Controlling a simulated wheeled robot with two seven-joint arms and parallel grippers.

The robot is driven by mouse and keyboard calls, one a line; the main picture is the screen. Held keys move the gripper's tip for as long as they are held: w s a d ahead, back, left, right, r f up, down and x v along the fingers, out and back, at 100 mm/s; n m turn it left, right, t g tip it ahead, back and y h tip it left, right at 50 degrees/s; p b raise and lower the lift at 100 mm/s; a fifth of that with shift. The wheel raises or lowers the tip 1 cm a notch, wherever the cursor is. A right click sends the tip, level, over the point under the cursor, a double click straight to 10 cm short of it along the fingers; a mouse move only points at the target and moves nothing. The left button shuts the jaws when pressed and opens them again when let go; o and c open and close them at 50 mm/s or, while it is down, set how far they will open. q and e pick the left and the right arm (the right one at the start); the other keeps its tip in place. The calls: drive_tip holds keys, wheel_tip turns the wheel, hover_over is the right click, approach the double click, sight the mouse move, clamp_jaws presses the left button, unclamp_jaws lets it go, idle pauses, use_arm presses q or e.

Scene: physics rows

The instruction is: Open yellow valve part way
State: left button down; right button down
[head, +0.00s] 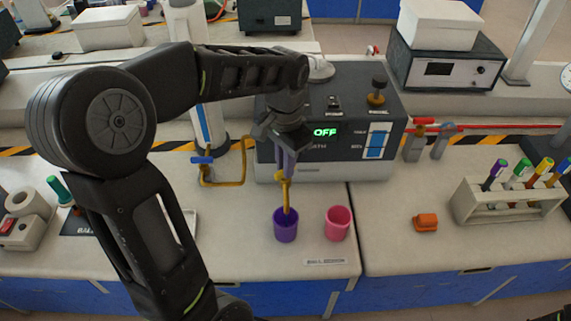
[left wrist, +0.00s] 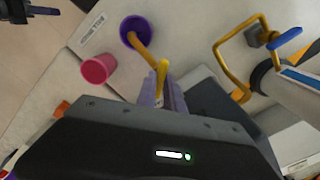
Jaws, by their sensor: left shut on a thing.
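The yellow valve is a small yellow handle (head: 282,175) on a brass pipe (head: 286,199) whose lower end reaches down to the purple cup (head: 285,229). My left gripper (head: 286,166) comes down from above and is shut on the yellow handle, which also shows between the fingers in the left wrist view (left wrist: 162,75). The fingers hide part of the handle, so its exact angle is hard to tell. A dark part at the top left of the left wrist view looks like my right gripper (left wrist: 30,11), cut off by the edge.
A blue-handled valve (head: 203,160) on a brass pipe stands just left. A pink cup (head: 337,223) is beside the purple one. A grey box reading OFF (head: 345,145) stands behind. An orange block (head: 425,222) and a rack of tubes (head: 510,202) are to the right.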

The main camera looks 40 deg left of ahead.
use_arm(q)
drive_tip(key=shift+n, duration=0.6)
drive_tip(key=c, duration=1.5)
unclamp_jaws()
drive_tip(key=shift+o, duration=0.2)
drive_tip(key=shift+r, duration=0.15)
wheel_tip(320, 180, up, 8)
drive_tip(key=shift+f, duration=0.2)
